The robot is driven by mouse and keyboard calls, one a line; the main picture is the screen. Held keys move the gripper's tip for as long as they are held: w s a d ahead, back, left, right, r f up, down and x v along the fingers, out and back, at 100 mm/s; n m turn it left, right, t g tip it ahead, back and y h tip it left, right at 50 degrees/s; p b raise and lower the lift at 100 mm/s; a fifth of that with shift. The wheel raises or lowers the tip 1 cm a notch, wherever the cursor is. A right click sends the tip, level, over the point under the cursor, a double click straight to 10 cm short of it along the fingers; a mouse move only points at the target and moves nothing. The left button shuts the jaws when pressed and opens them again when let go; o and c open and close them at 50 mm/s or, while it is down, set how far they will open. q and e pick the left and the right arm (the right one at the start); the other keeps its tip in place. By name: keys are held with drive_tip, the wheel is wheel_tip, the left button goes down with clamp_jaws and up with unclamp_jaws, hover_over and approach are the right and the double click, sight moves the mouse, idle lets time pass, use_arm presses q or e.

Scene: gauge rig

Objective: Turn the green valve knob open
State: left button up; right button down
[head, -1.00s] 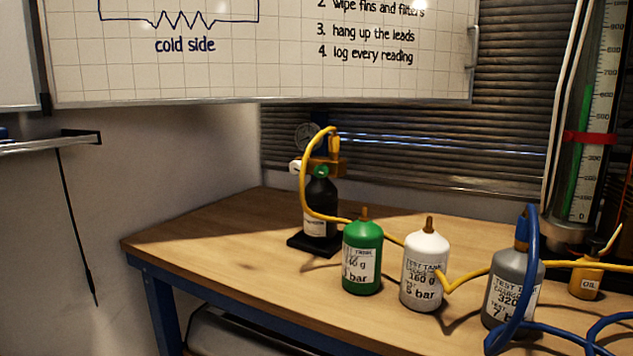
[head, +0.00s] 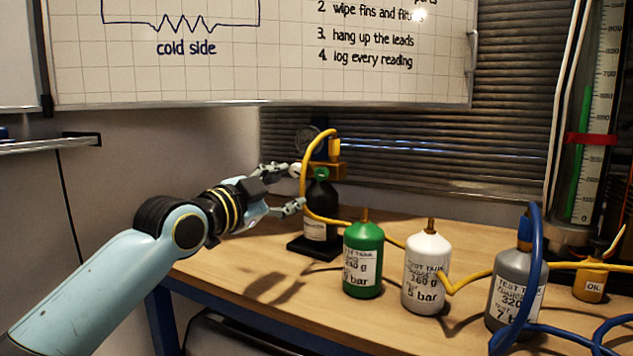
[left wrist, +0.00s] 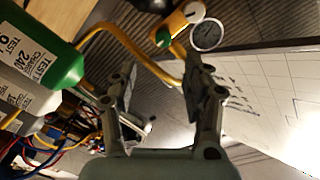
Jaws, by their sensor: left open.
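The green valve knob (head: 321,173) sits on top of a dark bottle (head: 321,204) under a brass block (head: 328,170), at the back of the bench. It also shows in the left wrist view (left wrist: 163,39), beyond the fingertips and near a white knob (left wrist: 194,12) and a round gauge (left wrist: 207,35). My left gripper (head: 297,189) is open and empty, just left of the dark bottle, its fingers pointing right toward the valve. In the left wrist view the two fingers (left wrist: 158,88) stand apart with nothing between them. My right gripper is not seen.
A yellow hose (head: 304,190) loops down in front of the valve, close to my left fingers. A green tank (head: 363,262), a white tank (head: 426,275) and a grey tank (head: 505,295) stand to the right. The wooden bench (head: 225,270) is clear at the left.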

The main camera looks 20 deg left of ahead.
sight(319, 175)
use_arm(q)
drive_tip(key=w, duration=0.3)
drive_tip(key=w+d+b, duration=0.1)
drive_tip(key=w, duration=0.7)
drive_tip(key=shift+d+r+b, duration=0.25)
drive_tip(key=shift+d+b, duration=0.1)
drive_tip(key=shift+b, duration=0.05)
drive_tip(key=shift+s, duration=0.1)
clamp_jaws()
